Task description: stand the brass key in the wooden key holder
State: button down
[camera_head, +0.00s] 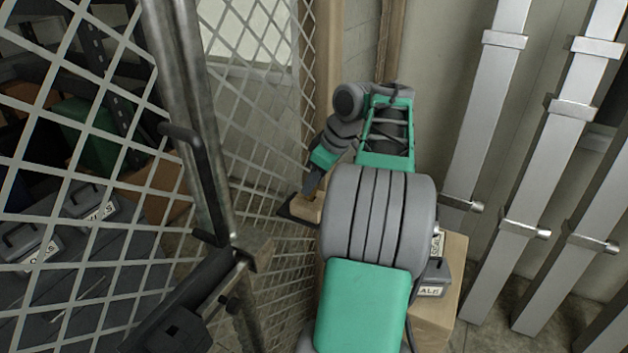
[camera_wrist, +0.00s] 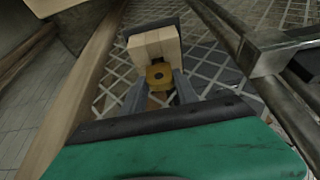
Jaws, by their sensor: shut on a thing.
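My gripper (camera_wrist: 160,84) is shut on the brass key (camera_wrist: 158,75), whose yellow end shows between the two grey fingers in the wrist view. The wooden key holder (camera_wrist: 154,43) is a pale block just beyond the key. The key appears close against the holder's near side; I cannot tell whether it is in it or only in front of it. In the head view my gripper (camera_head: 313,183) points down over the holder (camera_head: 307,208), which sits on a small dark base. The key is hidden there.
A wire mesh door with a metal frame (camera_head: 190,110) and black handle stands left of my arm. A wooden post (camera_head: 328,60) rises behind the holder. Metal bars (camera_head: 545,150) lean at the right. Labelled grey boxes (camera_head: 435,275) sit on a wooden block, partly behind my arm.

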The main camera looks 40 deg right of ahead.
jog(key=c, duration=0.9)
grip_release()
jog(key=shift+o, duration=0.2)
jog(key=a+p+v, duration=0.1)
jog(key=p+v, duration=0.2)
jog(key=v, duration=0.4)
jog(key=shift+d+r, duration=0.45)
jog(key=shift+d, duration=0.1)
jog(key=shift+s, duration=0.2)
